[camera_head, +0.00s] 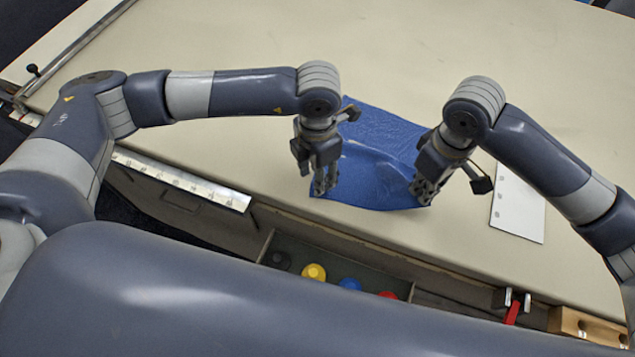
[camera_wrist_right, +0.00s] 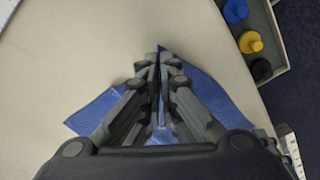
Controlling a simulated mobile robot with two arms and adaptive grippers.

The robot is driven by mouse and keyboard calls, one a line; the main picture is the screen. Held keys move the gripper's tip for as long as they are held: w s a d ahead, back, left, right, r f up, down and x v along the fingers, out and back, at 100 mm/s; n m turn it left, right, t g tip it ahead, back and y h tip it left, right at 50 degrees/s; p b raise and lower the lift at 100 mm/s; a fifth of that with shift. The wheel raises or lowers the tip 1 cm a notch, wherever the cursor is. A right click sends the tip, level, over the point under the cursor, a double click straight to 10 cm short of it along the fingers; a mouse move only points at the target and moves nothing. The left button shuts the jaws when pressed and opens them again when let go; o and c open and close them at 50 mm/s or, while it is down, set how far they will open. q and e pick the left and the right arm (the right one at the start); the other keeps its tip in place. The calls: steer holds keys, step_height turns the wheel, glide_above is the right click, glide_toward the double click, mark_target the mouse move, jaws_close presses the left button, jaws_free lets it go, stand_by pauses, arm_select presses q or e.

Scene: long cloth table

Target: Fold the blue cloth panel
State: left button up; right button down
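The blue cloth panel (camera_head: 378,188) lies near the table's front edge in the head view, with a raised, curved ridge running between my two grippers. My left gripper (camera_head: 325,188) points down at its front left part, fingers close together, apparently shut on the cloth. My right gripper (camera_head: 422,194) is at its front right part. In the right wrist view, the fingers of the right gripper (camera_wrist_right: 157,62) converge with blue cloth (camera_wrist_right: 97,114) showing between and on both sides of them. The fingers hide the exact pinch points.
A white sheet with holes (camera_head: 518,208) lies right of the cloth. A tray (camera_head: 330,255) below the front edge holds black, yellow, blue and red items. A metal ruler (camera_head: 185,180) runs along the edge at left. A wooden block (camera_head: 575,325) is at front right. The table (camera_head: 440,60) behind is clear.

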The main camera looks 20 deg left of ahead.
arm_select(q)
steer(key=shift+f, duration=1.1)
steer(key=shift+c, duration=0.3)
jaws_close()
stand_by(0.6)
steer(key=shift+r, duration=2.5)
